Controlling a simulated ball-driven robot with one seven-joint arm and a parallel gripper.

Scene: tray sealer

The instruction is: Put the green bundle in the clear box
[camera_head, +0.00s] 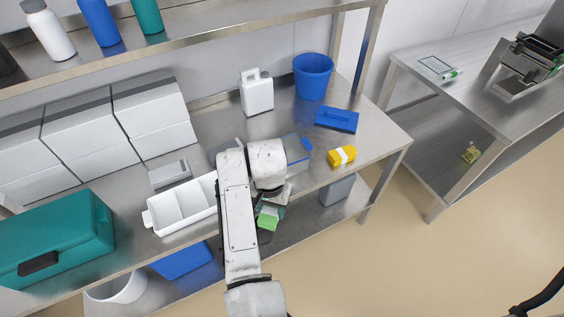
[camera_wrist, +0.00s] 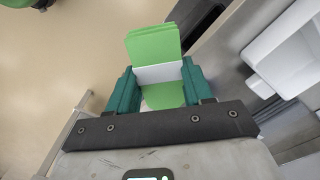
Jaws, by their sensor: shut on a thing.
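My gripper (camera_wrist: 160,82) has teal fingers, which are shut on the green bundle (camera_wrist: 154,45). The bundle is a stack of flat green pieces with a white band around it. Its upper part sticks out past the fingertips. In the head view the green bundle (camera_head: 267,219) shows below my wrist, in front of the bench's front edge, held in the air. My arm hides most of the gripper there.
A white divided bin (camera_head: 182,207) stands on the steel bench beside my arm. A yellow banded bundle (camera_head: 342,156), blue bucket (camera_head: 313,76), white jug (camera_head: 257,93) and teal case (camera_head: 55,237) are also on the bench. A second table (camera_head: 480,92) stands right, across open floor.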

